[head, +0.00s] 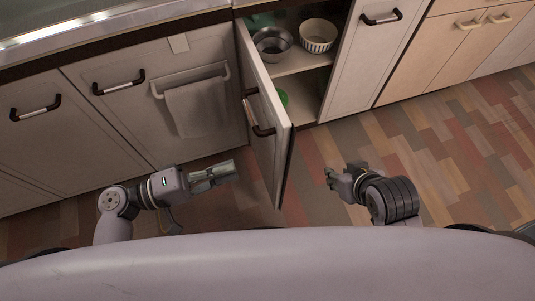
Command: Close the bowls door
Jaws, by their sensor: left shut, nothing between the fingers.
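The bowls door (263,112) is hinged on its left side and stands wide open, sticking out toward me from the cabinet. Its dark handle (262,130) is near the free edge. Inside the cabinet a metal bowl (273,42) and a white ribbed bowl (318,36) sit on the upper shelf. My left gripper (232,168) is shut and empty, left of the door and apart from it. My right gripper (330,175) is to the right of the door, in front of the cabinet opening. Its fingers are too small to tell if they are open.
A towel (197,106) hangs from a rail on the cabinet front at left. A closed white door (375,50) adjoins the opening on the right. A green item (283,98) is on the lower shelf. The wooden floor (440,150) at right is clear.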

